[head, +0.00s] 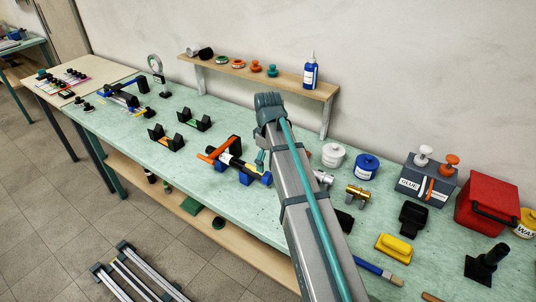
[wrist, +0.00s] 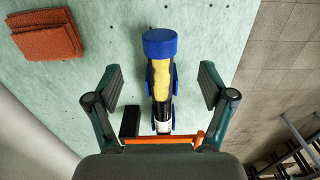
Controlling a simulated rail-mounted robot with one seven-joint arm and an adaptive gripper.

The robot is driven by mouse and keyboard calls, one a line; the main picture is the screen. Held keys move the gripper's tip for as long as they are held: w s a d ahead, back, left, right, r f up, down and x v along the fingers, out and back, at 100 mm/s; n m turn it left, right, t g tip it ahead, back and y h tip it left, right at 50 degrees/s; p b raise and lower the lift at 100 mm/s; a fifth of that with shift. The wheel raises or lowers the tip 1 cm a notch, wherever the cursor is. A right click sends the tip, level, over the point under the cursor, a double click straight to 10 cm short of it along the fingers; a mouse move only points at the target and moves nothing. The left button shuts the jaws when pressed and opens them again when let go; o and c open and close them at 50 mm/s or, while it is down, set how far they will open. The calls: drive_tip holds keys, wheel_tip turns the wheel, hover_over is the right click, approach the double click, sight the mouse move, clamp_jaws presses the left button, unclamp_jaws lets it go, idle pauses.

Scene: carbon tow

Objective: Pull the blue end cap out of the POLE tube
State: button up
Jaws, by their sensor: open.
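In the wrist view a dark tube with a yellow section (wrist: 161,82) lies in blue supports on the green bench top. A round blue end cap (wrist: 160,43) is on its far end. The same tube (head: 237,163) shows in the head view, its right end close to my arm. I cannot read a POLE label. My gripper (wrist: 159,86) is open and empty, with one finger on each side of the tube, both apart from it. The cap lies farther up the picture than the fingertips. In the head view my arm hides most of the gripper.
An orange clamp bar (wrist: 160,139) and a black block (wrist: 129,121) stand beside the tube's near end. A folded orange cloth (wrist: 45,43) lies to the left. A shelf (head: 270,80) with a blue bottle (head: 310,75) runs along the wall. White and blue jars stand right of my arm.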

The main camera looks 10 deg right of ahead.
sight(269, 174)
wheel_tip(269, 174, down, 8)
drive_tip(key=shift+f+p, duration=0.2)
drive_tip(key=shift+p, duration=0.7)
drive_tip(key=c, duration=1.2)
drive_tip(key=shift+c, duration=0.2)
drive_tip(key=shift+s+d, duration=0.1)
drive_tip(key=shift+s, duration=0.05)
drive_tip(key=shift+s+d+p, duration=0.3)
drive_tip(key=shift+s+d, duration=0.85)
drive_tip(key=shift+s, duration=0.05)
drive_tip(key=shift+s+d, duration=0.1)
drive_tip(key=shift+s+d, duration=0.95)
drive_tip(key=shift+s, duration=0.05)
